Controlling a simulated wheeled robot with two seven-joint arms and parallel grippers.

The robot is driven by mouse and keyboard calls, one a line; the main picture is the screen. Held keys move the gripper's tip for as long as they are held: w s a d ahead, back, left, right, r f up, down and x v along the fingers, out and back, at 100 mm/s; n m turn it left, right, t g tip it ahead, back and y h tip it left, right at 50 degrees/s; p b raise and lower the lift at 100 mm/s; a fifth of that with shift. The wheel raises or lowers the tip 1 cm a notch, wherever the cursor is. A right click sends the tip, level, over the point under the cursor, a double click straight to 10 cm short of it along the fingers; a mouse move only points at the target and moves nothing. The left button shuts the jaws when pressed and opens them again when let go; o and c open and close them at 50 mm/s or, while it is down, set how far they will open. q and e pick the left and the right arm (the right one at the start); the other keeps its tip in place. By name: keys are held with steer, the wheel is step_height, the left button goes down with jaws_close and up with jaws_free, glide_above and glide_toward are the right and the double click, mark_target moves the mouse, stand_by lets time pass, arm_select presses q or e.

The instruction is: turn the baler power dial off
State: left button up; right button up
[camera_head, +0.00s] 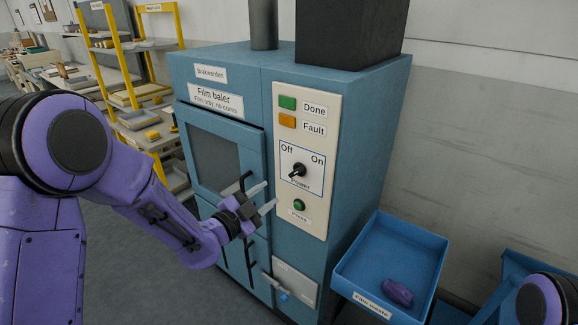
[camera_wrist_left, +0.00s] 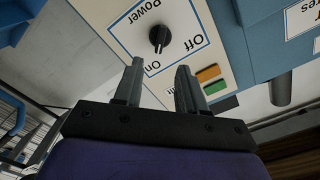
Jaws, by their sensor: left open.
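The film baler (camera_head: 225,120) is a blue cabinet with a cream control panel (camera_head: 315,215) on its right part. The black power dial (camera_head: 298,170) sits in a white square marked Off at upper left and On at upper right. Its bar lies slanted, along the line towards On. The dial also shows in the left wrist view (camera_wrist_left: 159,38), ahead of the fingers. My left gripper (camera_head: 268,197) is open and empty, to the lower left of the dial and apart from it. Both fingers (camera_wrist_left: 159,66) show in the wrist view. My right gripper is out of view.
A green Done lamp (camera_head: 288,103), an orange Fault lamp (camera_head: 287,121) and a green button (camera_head: 299,205) share the panel. A black door handle (camera_head: 250,258) sticks out below my gripper. A blue film waste bin (camera_head: 425,245) with a purple lump (camera_head: 398,292) stands at right.

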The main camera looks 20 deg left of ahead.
mark_target(293, 174)
arm_select(q)
steer(key=p+x, duration=0.3)
steer(key=x, duration=0.6)
steer(key=shift+w+d+r, duration=0.1)
steer(key=shift+w+r, duration=0.05)
steer(key=shift+w, duration=0.15)
steer(key=shift+w+d, duration=0.2)
steer(key=shift+w, duration=0.25)
jaws_close()
